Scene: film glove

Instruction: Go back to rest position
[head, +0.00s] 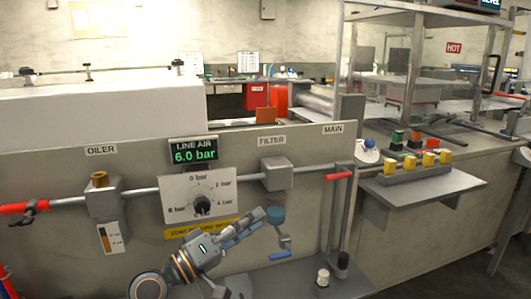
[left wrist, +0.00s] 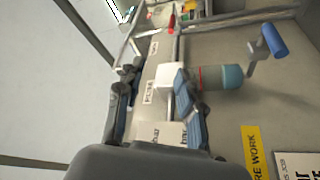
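The filter's white block (left wrist: 171,75) and blue-green bowl (left wrist: 228,77) appear beyond the fingers. A blue lever (head: 280,255) hangs below the bowl; it also shows in the left wrist view (left wrist: 274,40). My right gripper is in neither view.
The panel carries a dial (head: 202,205), a "6.0 bar" display (head: 194,155), an oiler block (head: 103,201) and a red-handled main valve (head: 339,176). A shelf with yellow-topped pieces (head: 424,188) juts out at right. Dark floor (head: 450,283) shows at lower right.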

